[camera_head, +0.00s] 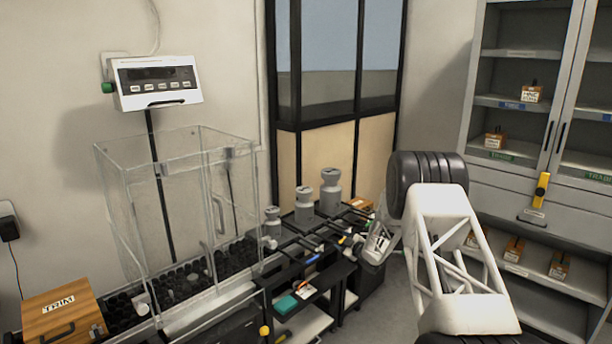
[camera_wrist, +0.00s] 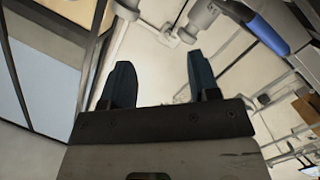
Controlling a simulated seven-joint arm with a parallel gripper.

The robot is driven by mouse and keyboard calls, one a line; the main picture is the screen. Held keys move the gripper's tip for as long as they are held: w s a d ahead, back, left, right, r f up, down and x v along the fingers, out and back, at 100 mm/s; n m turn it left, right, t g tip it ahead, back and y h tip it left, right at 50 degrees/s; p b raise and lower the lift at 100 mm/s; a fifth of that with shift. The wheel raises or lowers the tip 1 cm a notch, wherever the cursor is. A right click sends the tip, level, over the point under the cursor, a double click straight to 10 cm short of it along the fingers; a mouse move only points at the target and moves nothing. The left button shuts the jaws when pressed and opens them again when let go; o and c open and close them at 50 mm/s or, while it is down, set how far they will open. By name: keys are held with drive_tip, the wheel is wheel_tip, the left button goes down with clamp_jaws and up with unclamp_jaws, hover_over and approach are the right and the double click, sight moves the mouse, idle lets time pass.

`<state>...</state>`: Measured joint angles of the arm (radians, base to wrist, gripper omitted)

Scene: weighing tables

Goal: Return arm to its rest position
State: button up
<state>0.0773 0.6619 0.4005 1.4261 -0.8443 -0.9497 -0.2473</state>
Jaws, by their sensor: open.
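My gripper (camera_wrist: 160,75) shows in the wrist view with its two dark blue fingers apart and nothing between them. My gripper cannot be clearly made out there.
A clear glass case (camera_head: 180,205) stands on the left bench below a white display box (camera_head: 157,82). A wooden box (camera_head: 60,312) sits at the front left. A grey shelf cabinet (camera_head: 500,180) stands at the right.

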drive_tip(key=s+d+r+m+h, duration=0.2)
drive_tip(key=s+r+m+h, duration=0.15)
drive_tip(key=r, duration=0.75)
drive_tip(key=s+d+r+m+g+h, duration=0.2)
drive_tip(key=s+r+m+h, duration=0.1)
drive_tip(key=s+r, duration=0.85)
drive_tip(key=s+d+r+m+g+h, duration=0.1)
drive_tip(key=s+d+r+m+h, duration=0.15)
drive_tip(key=s+r, duration=0.85)
drive_tip(key=s+a+f+m+g, duration=0.1)
drive_tip(key=s+a+m+g, duration=0.1)
drive_tip(key=s, duration=2.4)
drive_tip(key=s+a+m+g, duration=0.1)
drive_tip(key=s+m+g, duration=0.3)
drive_tip(key=s, duration=2.3)
drive_tip(key=shift+s+a+f+g, duration=0.15)
drive_tip(key=shift+a+f+g, duration=0.25)
drive_tip(key=shift+g, duration=0.7)
